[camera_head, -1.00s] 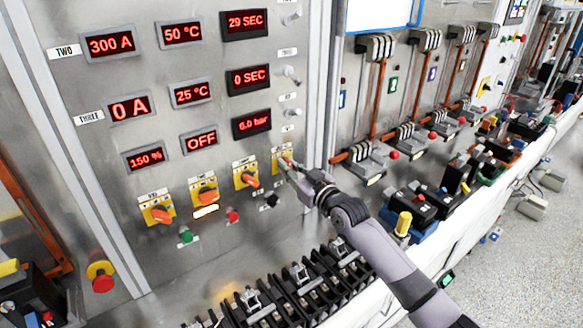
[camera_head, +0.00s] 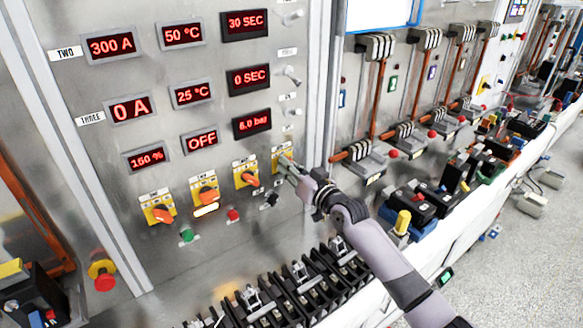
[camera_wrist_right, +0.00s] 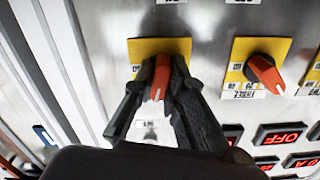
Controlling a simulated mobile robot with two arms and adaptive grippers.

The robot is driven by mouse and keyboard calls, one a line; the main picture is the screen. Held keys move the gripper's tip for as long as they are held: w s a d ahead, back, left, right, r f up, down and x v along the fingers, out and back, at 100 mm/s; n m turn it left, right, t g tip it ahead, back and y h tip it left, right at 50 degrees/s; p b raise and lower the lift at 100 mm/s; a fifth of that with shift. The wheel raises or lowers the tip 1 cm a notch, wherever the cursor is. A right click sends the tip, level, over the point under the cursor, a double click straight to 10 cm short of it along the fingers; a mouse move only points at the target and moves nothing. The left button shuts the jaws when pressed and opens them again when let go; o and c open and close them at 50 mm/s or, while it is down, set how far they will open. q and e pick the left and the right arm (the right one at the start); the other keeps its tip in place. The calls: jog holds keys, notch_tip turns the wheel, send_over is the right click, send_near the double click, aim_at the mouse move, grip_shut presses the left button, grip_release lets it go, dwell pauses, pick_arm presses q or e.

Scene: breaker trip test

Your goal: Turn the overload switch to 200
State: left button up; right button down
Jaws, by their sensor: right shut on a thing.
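A row of orange rotary switches on yellow plates runs along the lower part of the grey panel. My right gripper (camera_head: 287,168) is at the rightmost switch (camera_head: 278,156). In the right wrist view the fingers (camera_wrist_right: 162,100) are shut on that switch's orange knob (camera_wrist_right: 163,72), which points roughly up and down in that picture. I cannot read the plate names well enough to tell which switch is the overload one. A percent display (camera_head: 147,160) at the lower left reads about 150 or 160 %. My left gripper is not in view.
Three other orange switches stand to the left: the nearest (camera_head: 246,175), a middle one (camera_head: 206,191) and a far one (camera_head: 159,211). Green (camera_head: 187,235) and red (camera_head: 233,215) buttons sit below. Black breaker gear (camera_head: 300,290) lines the bench under my arm.

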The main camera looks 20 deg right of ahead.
jog(key=shift+m, duration=1)
jog(key=shift+m+p, duration=0.55)
jog(key=shift+m, duration=1.25)
jog(key=c, duration=1.5)
grip_release()
jog(key=shift+c, duration=0.2)
